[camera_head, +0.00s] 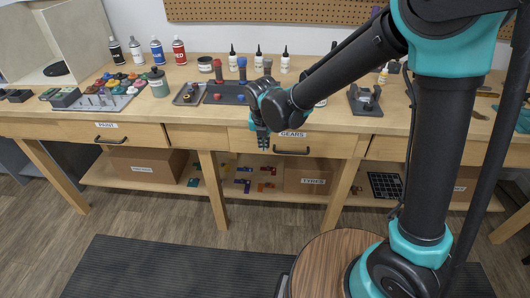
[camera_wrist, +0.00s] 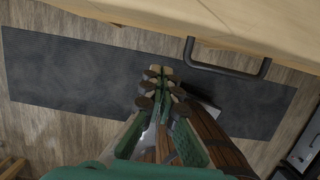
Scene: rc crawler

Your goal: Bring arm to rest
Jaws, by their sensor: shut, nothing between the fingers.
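My arm is bent over my round wooden-topped base, with its forearm reaching left toward the workbench (camera_head: 200,118). My gripper (camera_head: 263,146) hangs fingers down in front of the bench's front edge, by the drawer labelled GEARS (camera_head: 240,140). In the wrist view my gripper (camera_wrist: 162,75) has its fingertips together with nothing between them. It points down toward the dark floor mat (camera_wrist: 60,75). The drawer's handle (camera_wrist: 228,70) shows close to the right of the fingers in that view.
Spray cans (camera_head: 157,52), small bottles (camera_head: 258,58) and trays (camera_head: 188,94) stand on the bench. A second drawer, PAINT (camera_head: 90,131), is at left. Boxes (camera_head: 305,178) sit on the lower shelf.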

